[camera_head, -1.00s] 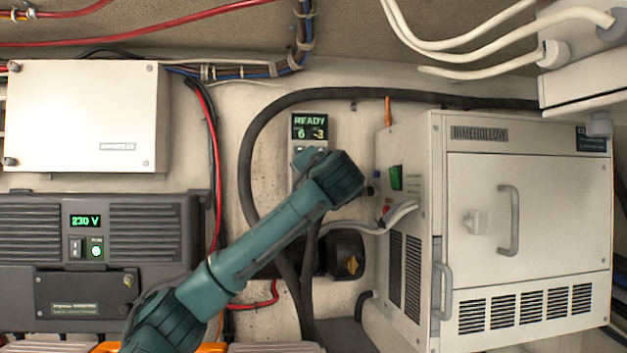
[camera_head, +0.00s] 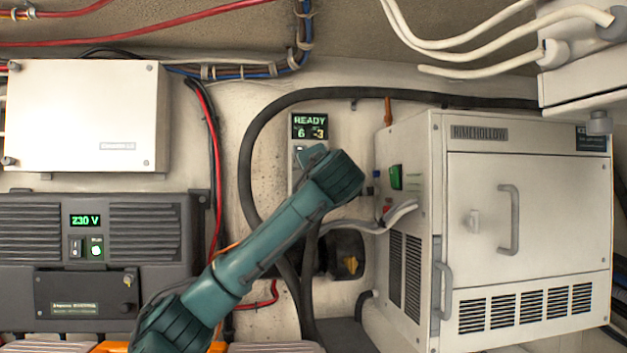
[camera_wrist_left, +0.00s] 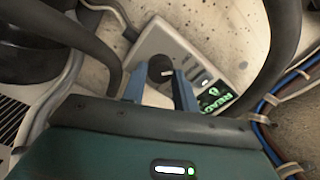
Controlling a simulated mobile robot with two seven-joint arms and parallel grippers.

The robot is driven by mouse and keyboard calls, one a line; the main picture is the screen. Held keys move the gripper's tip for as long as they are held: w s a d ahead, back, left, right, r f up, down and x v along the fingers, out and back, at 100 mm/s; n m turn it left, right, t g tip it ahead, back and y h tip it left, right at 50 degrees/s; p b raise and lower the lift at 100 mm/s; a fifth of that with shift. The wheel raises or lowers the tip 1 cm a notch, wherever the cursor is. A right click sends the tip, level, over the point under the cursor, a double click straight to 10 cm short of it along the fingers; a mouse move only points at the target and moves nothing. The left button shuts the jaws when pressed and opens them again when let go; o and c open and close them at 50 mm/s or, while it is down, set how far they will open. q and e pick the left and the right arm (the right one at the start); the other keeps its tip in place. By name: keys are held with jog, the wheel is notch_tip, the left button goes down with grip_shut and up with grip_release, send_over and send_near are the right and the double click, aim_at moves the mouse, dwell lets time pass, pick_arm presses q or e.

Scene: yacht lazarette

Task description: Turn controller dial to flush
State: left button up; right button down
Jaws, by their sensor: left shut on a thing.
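The controller (camera_head: 309,133) is a narrow pale panel on the back wall. Its screen reads READY with 6 and -3 below. My left arm covers its lower part in the head view. In the left wrist view the controller (camera_wrist_left: 150,42) shows tilted, with a round black dial (camera_wrist_left: 160,67) bearing a pale pointer mark. The blue fingers of my left gripper (camera_wrist_left: 160,84) stand on either side of the dial, shut on it. The lit screen (camera_wrist_left: 216,98) and small buttons lie to the right of the dial. My right gripper is in neither view.
A white boxy unit (camera_head: 527,185) with a handled door stands close at the right. A thick black hose (camera_head: 245,160) loops around the controller. A dark inverter (camera_head: 95,255) and a white box (camera_head: 85,115) are at the left. Grey cables run near my gripper.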

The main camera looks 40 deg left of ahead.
pick_arm(q)
jog(key=m, duration=2.3)
jog(key=shift+m, duration=0.3)
jog(key=shift+f, duration=0.1)
jog(key=o, duration=1)
